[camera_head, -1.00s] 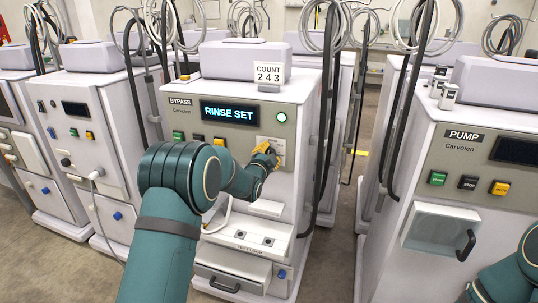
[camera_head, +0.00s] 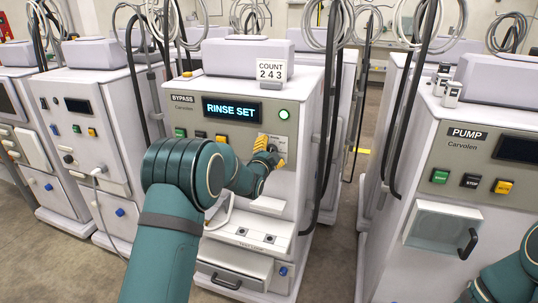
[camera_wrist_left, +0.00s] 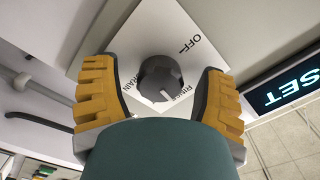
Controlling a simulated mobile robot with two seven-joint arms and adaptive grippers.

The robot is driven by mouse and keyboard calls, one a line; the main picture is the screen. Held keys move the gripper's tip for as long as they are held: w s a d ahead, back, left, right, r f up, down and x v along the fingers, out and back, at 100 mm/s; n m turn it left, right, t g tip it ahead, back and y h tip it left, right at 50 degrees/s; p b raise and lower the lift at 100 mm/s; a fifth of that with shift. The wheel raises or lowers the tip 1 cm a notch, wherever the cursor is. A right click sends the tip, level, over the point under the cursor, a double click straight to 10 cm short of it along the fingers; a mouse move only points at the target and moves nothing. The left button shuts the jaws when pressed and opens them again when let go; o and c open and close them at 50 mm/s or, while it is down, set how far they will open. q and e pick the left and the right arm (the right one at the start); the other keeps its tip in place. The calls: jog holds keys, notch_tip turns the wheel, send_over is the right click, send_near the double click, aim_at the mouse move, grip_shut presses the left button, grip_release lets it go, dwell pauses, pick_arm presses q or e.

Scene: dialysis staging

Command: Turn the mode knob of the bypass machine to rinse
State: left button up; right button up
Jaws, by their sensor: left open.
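The bypass machine (camera_head: 205,88) stands in the middle of the head view, and its lit display (camera_head: 231,110) reads RINSE SET. A round green lamp (camera_head: 283,114) glows beside the display. My left gripper (camera_head: 268,157) is at the machine's front panel and covers the knob there. In the left wrist view the dark round mode knob (camera_wrist_left: 160,76) sits on a white plate marked OFF, RINSE and a partly hidden DRAIN. Its white pointer line faces the RINSE side. The yellow-padded fingers stand open on either side of the knob, with gaps. My right gripper is out of view.
The pump machine (camera_head: 466,200) stands at the right, with a handled drawer. Another machine (camera_head: 88,130) stands at the left. A count sign (camera_head: 271,70) reads 243 on top of the bypass machine. A black hose (camera_head: 327,120) hangs along its right side.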

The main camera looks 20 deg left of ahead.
pick_arm(q)
jog(key=s, duration=1.2)
jog(key=shift+a, duration=0.2)
